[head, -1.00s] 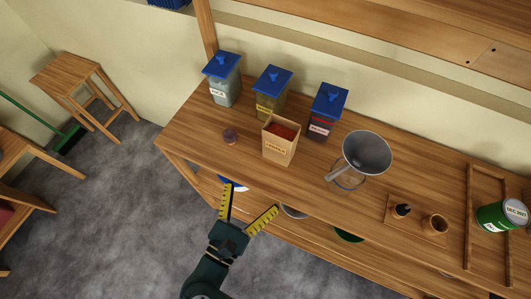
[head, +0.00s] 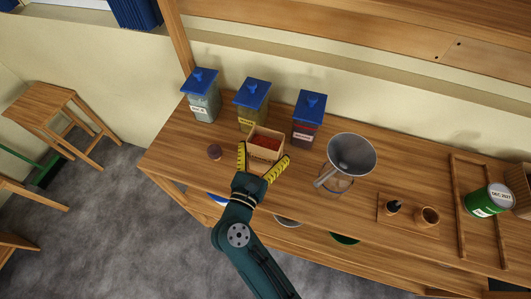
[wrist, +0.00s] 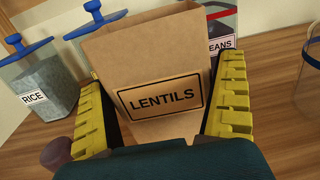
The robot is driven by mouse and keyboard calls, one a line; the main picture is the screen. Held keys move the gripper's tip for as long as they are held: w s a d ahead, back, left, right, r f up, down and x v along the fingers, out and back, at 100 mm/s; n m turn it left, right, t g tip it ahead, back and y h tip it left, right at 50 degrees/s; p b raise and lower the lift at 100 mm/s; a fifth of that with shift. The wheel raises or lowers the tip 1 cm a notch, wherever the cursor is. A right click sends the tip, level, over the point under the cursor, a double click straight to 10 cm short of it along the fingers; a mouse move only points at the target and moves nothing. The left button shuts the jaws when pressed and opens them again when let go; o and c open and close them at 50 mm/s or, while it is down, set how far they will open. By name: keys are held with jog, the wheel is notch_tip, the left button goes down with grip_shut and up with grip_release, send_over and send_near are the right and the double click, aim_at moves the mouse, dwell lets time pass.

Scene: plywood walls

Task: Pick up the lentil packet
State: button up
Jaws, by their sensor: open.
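The lentil packet (head: 265,143) is an open-topped brown paper bag with reddish contents, standing on the wooden table. In the wrist view its LENTILS label (wrist: 160,97) faces me. My gripper (head: 264,160) has yellow ribbed fingers and is open. The fingers reach to the left and right of the packet's near side. In the wrist view the packet (wrist: 150,50) stands between and beyond the fingers. I cannot tell whether either finger touches it. The packet's lower front is hidden by my gripper in the head view.
Blue-lidded containers stand behind the packet: rice (head: 203,100), a yellowish one (head: 252,108) and beans (head: 307,122). A small purple object (head: 214,152) is at left.

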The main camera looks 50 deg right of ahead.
jog(key=c, duration=1)
jog(key=shift+r, duration=0.1)
